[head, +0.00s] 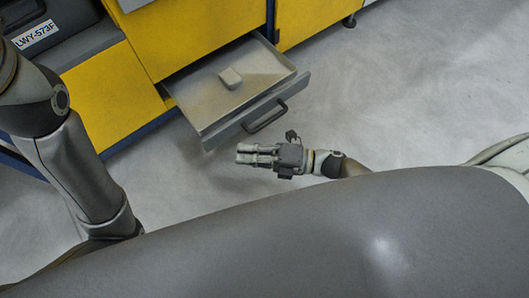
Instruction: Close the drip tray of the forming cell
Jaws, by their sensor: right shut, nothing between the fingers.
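The drip tray (213,104) is a grey drawer pulled out from the lower part of the yellow forming cell (200,35). A dark bar handle (266,116) is on its front face.
A dark machine part with the label LWY-573F (36,34) is at the top left. A dark foot (349,21) of the cell stands on the floor at the top. The grey floor (420,90) to the right of the tray is clear.

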